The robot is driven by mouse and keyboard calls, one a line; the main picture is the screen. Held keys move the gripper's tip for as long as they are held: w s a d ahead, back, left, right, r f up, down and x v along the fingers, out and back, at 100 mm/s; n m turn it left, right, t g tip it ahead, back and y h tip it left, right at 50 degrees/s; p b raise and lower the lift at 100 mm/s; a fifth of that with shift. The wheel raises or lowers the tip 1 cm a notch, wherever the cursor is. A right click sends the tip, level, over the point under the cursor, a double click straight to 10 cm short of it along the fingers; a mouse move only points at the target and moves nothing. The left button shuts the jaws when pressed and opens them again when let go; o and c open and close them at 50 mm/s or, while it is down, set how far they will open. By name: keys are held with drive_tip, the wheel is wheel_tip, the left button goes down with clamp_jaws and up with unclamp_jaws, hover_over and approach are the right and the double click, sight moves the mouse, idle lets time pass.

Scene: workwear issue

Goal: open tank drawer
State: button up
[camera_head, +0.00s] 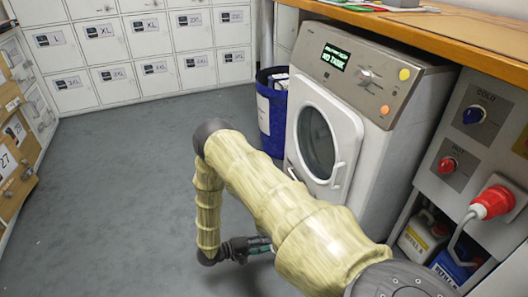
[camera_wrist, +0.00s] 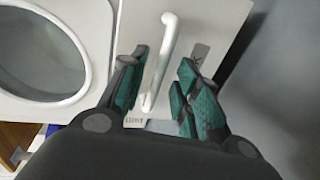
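The pale panel of the tank drawer (camera_wrist: 205,22) shows in the wrist view, with a white bar handle (camera_wrist: 168,42) running down it at a slant. In the head view my gripper (camera_head: 257,246) is low in front of the grey machine (camera_head: 375,105), whose lower front is hidden by my arm. The drawer is not visible there. The machine's display (camera_head: 335,57) appears to read "NO TANK".
The machine's round door (camera_head: 322,140) stands left of the drawer in the wrist view (camera_wrist: 45,55). A blue bin (camera_head: 272,110) is beside the machine. A red plug (camera_head: 492,202) sticks out from the panel at right. Grey floor (camera_head: 110,190) is clear at left.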

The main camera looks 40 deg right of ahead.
drive_tip(key=shift+a, duration=0.1)
drive_tip(key=v, duration=1.2)
idle(0.4)
